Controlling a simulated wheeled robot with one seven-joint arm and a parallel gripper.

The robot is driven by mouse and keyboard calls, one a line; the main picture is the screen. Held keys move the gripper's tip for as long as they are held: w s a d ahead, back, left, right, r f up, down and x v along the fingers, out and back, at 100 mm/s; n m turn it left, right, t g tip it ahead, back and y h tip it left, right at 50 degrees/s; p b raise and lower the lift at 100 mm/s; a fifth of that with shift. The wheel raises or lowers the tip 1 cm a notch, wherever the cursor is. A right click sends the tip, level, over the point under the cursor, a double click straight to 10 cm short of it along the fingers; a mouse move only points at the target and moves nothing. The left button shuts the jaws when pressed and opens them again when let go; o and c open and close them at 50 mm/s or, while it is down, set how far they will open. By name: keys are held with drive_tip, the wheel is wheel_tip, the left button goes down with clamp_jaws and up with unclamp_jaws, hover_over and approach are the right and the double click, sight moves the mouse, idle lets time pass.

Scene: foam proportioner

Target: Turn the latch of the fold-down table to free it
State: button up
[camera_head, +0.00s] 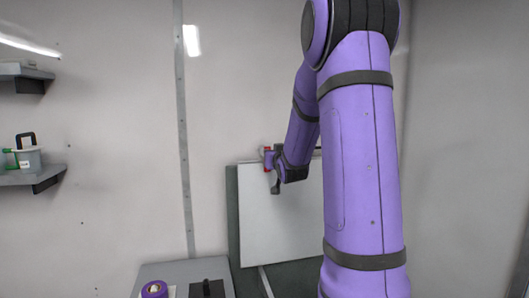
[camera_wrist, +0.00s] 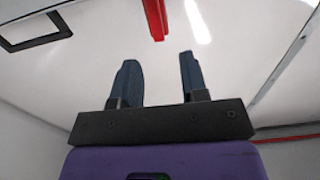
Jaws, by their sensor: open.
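The fold-down table (camera_head: 275,230) is a white panel standing upright against the back wall. The latch is a small red piece (camera_head: 267,149) at the panel's top edge, partly hidden by my gripper (camera_head: 273,172). In the wrist view, the red latch (camera_wrist: 156,18) juts in from the top edge of the picture. My gripper's two dark fingers (camera_wrist: 159,62) are apart with nothing between them. The latch lies beyond the fingertips, roughly in line with the gap, and no contact shows. My arm hides the panel's right part in the head view.
A dark rectangular frame (camera_wrist: 35,30) shows at upper left in the wrist view. Wall shelves (camera_head: 35,178) with a grey container (camera_head: 28,158) are at far left. A grey surface (camera_head: 175,272) with a purple roll (camera_head: 154,289) stands at lower left. The wall between is clear.

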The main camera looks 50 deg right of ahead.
sight(269, 148)
drive_tip(key=x, duration=0.7)
drive_tip(key=shift+w+d, duration=0.25)
drive_tip(key=shift+d, duration=0.05)
clamp_jaws()
